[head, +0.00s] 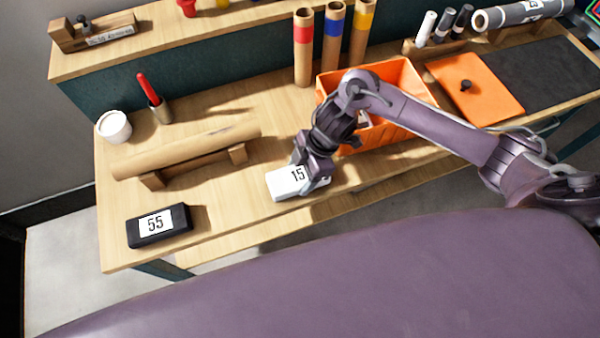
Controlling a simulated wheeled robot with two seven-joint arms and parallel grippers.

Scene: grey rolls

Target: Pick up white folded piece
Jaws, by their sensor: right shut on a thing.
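The white folded piece (285,184), marked "15", is at the front middle of the wooden table (225,215). My right gripper (314,174) reaches down over its right end and is shut on it. The fingers hide that end of the piece. It looks to be at or very near the table top; I cannot tell if it is lifted clear. My left gripper is not in view.
An orange bin (405,78) stands behind my right arm. A cardboard roll on a wooden stand (185,150), a black block marked "55" (160,226) and a white cup (114,127) are at left. Upright tubes (331,45) stand behind. Table between roll and piece is clear.

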